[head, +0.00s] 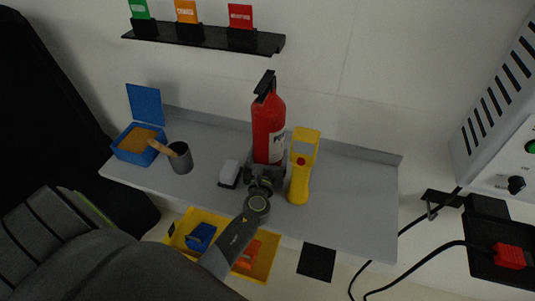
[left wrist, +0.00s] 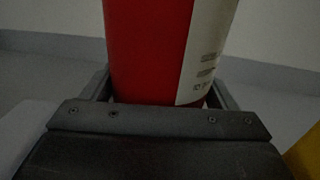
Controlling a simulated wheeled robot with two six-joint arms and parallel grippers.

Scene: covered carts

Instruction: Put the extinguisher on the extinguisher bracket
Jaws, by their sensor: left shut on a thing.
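The red extinguisher (head: 268,130) is upright over the grey shelf, with its black handle at the top and a white label on its right side. My left gripper (head: 264,172) is shut around its lower body. In the left wrist view the red and white cylinder (left wrist: 150,50) fills the space between the two fingers (left wrist: 160,95). I cannot tell whether its base touches the shelf, as the gripper hides it. I cannot pick out the extinguisher bracket with certainty. My right gripper is not in view.
A yellow tool (head: 301,185) stands close right of the extinguisher. On the grey shelf (head: 350,190) are a white block (head: 229,172), a grey cup (head: 180,160) and a blue box (head: 133,152). A yellow bin (head: 262,268) is below. The shelf's right part is clear.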

